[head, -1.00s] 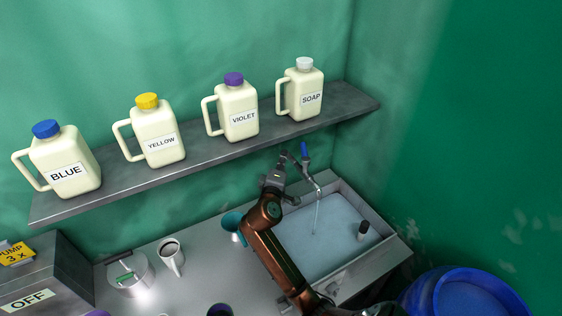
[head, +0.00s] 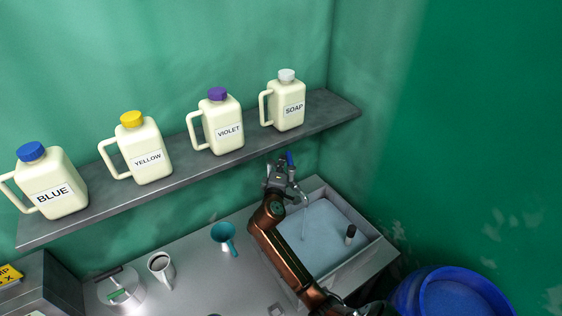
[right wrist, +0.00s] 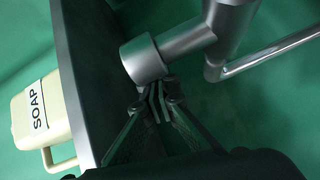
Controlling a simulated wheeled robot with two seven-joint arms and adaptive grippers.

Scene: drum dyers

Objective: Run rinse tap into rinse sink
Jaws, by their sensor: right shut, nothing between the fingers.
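In the right wrist view the shut, empty fingers (right wrist: 155,98) are right by the tap's thick grey body (right wrist: 175,55). I cannot tell whether they touch it. My left gripper is not in view.
A shelf (head: 200,175) above holds jugs labelled blue, yellow, violet and soap (head: 286,105); the soap jug and shelf edge are close to my right gripper. A blue drum (head: 455,295) is at right.

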